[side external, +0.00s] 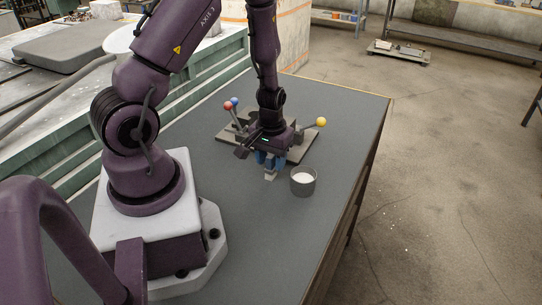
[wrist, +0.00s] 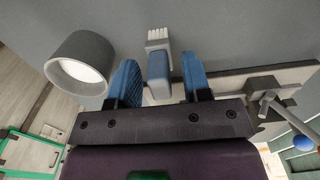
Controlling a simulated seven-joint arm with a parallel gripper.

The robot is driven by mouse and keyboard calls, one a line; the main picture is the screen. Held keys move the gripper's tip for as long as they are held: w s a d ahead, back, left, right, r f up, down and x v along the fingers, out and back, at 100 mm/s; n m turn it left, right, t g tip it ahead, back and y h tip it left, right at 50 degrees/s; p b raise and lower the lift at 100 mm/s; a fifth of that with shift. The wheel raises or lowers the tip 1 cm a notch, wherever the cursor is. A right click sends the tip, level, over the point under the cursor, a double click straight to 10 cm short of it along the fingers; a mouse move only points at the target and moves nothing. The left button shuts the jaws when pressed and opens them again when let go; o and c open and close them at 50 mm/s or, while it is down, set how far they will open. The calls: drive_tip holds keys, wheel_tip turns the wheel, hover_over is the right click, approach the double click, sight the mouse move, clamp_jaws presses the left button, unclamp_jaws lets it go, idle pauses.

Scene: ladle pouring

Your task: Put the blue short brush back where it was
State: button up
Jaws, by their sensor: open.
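The short brush (wrist: 158,64) has a blue-grey handle and pale bristles. In the wrist view its handle is between my gripper's two blue fingers, with gaps visible on both sides, and the bristles point away from the palm. My gripper (wrist: 161,80) is open around the handle. In the side view, my gripper (side external: 271,160) is low over the table, and a pale end of the brush (side external: 270,175) shows just below the fingers. The rest of the brush is hidden there. I cannot tell whether it touches the table.
A grey cup (side external: 303,182) with white contents stands close to the right of my gripper. Behind is a grey rack (side external: 300,148) with handles ending in red (side external: 227,105), blue (side external: 234,101) and yellow (side external: 321,122) balls. The front of the dark table (side external: 275,245) is clear.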

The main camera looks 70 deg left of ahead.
sight(271, 155)
wheel_tip(271, 155, up, 12)
drive_tip(key=s+d+r+m+t, duration=0.2)
drive_tip(key=s+d+r+m, duration=0.1)
drive_tip(key=d+r, duration=0.4)
drive_tip(key=s+d+r+m+t, duration=0.3)
drive_tip(key=d+r+m, duration=0.3)
drive_tip(key=r, duration=0.6)
drive_tip(key=shift+s+d+r+t, duration=0.2)
drive_tip(key=shift+s+d+t, duration=0.15)
drive_tip(key=shift+d, duration=0.3)
drive_tip(key=shift+o, duration=0.5)
